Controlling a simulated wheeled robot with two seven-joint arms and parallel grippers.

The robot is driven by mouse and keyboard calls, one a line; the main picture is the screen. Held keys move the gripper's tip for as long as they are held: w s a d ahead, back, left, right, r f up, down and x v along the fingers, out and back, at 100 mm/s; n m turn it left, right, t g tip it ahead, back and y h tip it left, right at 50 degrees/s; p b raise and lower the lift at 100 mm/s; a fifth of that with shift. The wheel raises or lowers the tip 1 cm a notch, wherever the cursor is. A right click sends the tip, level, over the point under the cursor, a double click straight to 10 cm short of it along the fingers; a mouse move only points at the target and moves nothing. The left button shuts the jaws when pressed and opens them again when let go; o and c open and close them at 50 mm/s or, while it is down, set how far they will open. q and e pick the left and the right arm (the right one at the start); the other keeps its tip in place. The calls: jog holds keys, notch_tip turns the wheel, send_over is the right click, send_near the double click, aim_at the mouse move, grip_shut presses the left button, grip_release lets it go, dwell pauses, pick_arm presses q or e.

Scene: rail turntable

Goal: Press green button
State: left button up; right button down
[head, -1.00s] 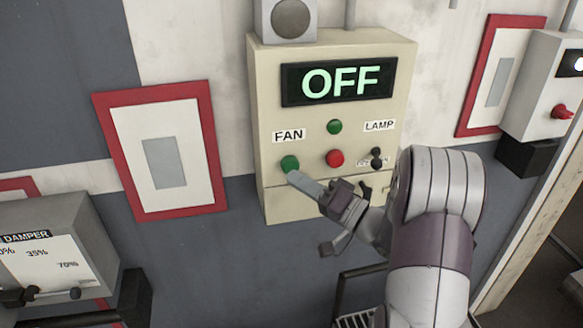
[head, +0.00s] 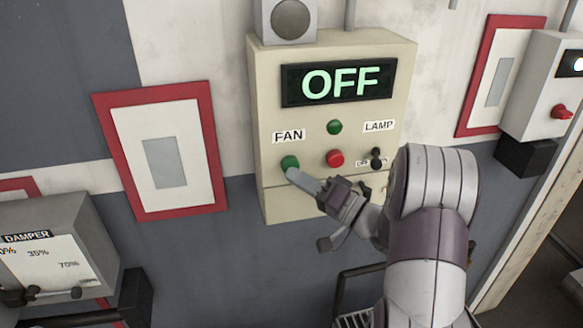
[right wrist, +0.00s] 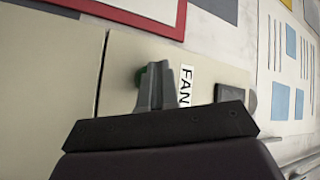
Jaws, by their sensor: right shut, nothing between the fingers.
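A beige control box (head: 272,85) hangs on the wall with a display (head: 340,82) reading OFF. A green button (head: 289,162) sits under the FAN label (head: 289,136). A second green round part (head: 334,127) is above a red button (head: 334,158). My right gripper (head: 293,175) is shut and empty, its fingertips at the lower edge of the FAN green button; I cannot tell whether they touch it. In the right wrist view the shut fingers (right wrist: 163,85) partly hide the green button (right wrist: 140,77) beside the FAN label (right wrist: 185,90). My left gripper is not in view.
A black toggle (head: 376,158) is below the LAMP label (head: 379,126), close to my right wrist. A DAMPER box (head: 50,250) is at the lower left. Red-framed panels (head: 205,150) flank the control box. Another box with a red knob (head: 561,111) is at the right.

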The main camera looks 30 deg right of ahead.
jog(key=shift+w+d, duration=0.1)
jog(key=shift+w, duration=0.2)
dwell(0.4)
jog(key=shift+s, duration=0.15)
jog(key=shift+s+a, duration=0.2)
jog(key=shift+s, duration=0.5)
jog(key=s, duration=0.2)
jog(key=s+a+p, duration=0.1)
jog(key=s, duration=0.1)
jog(key=shift+s+a, duration=0.1)
jog(key=shift+s, duration=0.3)
dwell(0.5)
